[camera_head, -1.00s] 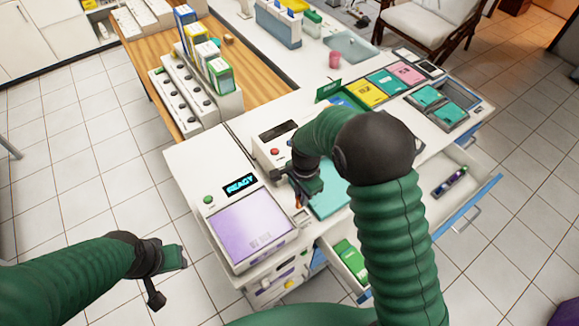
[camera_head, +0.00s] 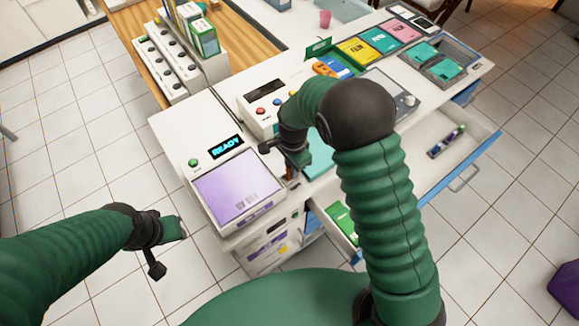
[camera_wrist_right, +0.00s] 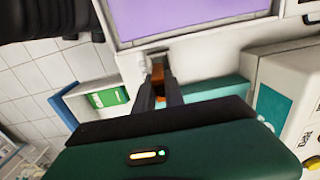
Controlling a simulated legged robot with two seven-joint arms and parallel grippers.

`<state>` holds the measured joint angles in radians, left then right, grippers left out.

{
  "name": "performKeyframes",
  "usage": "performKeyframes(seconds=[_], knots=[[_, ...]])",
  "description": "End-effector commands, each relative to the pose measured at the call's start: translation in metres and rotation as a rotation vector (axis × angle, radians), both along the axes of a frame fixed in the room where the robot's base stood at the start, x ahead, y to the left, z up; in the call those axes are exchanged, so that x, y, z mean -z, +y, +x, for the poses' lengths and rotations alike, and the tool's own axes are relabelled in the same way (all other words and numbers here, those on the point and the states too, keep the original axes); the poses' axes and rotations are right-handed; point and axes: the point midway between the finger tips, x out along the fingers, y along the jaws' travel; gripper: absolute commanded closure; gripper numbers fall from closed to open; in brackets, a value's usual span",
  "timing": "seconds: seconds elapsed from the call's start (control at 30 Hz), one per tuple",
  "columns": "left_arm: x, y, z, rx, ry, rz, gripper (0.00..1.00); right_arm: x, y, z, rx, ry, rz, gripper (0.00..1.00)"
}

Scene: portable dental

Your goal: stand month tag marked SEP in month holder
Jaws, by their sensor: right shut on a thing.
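My right gripper (camera_head: 291,178) is over the counter just right of the device with the purple panel. In the right wrist view its fingers (camera_wrist_right: 159,88) are shut on a small orange-brown tag (camera_wrist_right: 158,72). No marking on the tag can be read. The tag's far end is by a small pale slot-like piece (camera_wrist_right: 157,54) beside the purple-panel device; this may be the month holder. I cannot tell whether the tag is in it or just above it. My left gripper (camera_head: 178,229) is over the floor at the left, away from the counter; its jaws are unclear.
The purple-panel device (camera_head: 237,187) reads READY. A white box with buttons (camera_head: 263,107) stands behind it. A teal pad (camera_head: 318,155) lies right of the right gripper. Open drawers show a green packet (camera_head: 341,220) and a dark item (camera_head: 446,141). Coloured packs (camera_head: 358,51) lie farther back.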

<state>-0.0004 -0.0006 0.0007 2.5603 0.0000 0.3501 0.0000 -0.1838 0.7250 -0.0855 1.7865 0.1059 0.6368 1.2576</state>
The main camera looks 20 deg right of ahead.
Motion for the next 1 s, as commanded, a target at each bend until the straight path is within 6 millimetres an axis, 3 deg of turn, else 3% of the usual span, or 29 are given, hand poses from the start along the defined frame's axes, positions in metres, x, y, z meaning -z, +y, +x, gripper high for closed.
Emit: performKeyframes(seconds=[1.0], knots=[[-0.0001,0.0003,0.0001,-0.001,0.0,0.0,0.61,0.0044,0.001,-0.0009,-0.001,-0.005,-0.007,1.0]])
